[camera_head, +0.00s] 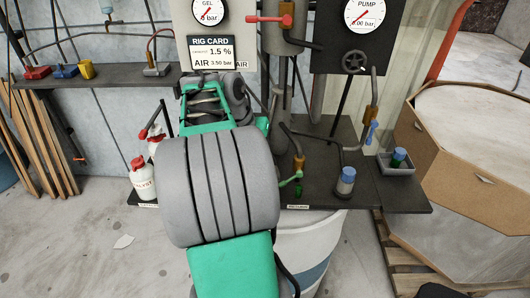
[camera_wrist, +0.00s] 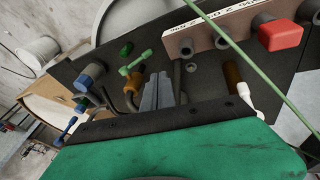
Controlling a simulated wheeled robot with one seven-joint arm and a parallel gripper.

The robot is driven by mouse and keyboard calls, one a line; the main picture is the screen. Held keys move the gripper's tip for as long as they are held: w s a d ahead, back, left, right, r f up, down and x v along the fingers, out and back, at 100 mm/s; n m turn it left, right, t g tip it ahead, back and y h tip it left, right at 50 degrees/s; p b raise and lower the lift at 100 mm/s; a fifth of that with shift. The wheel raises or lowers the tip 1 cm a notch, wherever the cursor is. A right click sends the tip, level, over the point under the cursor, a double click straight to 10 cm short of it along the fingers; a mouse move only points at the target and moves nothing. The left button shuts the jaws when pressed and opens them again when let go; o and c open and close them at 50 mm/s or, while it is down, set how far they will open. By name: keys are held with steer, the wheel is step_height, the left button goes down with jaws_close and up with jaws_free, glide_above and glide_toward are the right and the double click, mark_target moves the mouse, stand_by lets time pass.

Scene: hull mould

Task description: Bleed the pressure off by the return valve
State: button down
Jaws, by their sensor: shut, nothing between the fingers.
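No valve carries a return label that I can read. A green-handled valve (camera_head: 291,178) with a brass body stands over the dark bench; its green handle (camera_wrist: 134,62) shows left of my fingers in the wrist view. A blue-handled valve (camera_head: 372,130) hangs on the pipe below the pump panel; its blue lever (camera_wrist: 68,128) appears at lower left in the wrist view. The pump gauge (camera_head: 368,14) has digits too small to read surely. My gripper (camera_wrist: 165,94) is shut and empty, apart from both handles; in the head view my arm hides its fingertips.
A black handwheel (camera_head: 355,62) sits below the pump gauge. A red-handled valve (camera_head: 268,19) is at the top centre. A white-handled valve (camera_wrist: 248,95) is right of my fingers.

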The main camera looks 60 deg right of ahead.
mark_target(291, 179)
steer(key=x, duration=0.3)
steer(key=s+p+x, duration=0.1)
steer(key=x, duration=0.3)
steer(key=s+p+x, duration=0.1)
steer(key=x, duration=0.3)
steer(key=shift+a, duration=0.35)
steer(key=shift+f, duration=0.15)
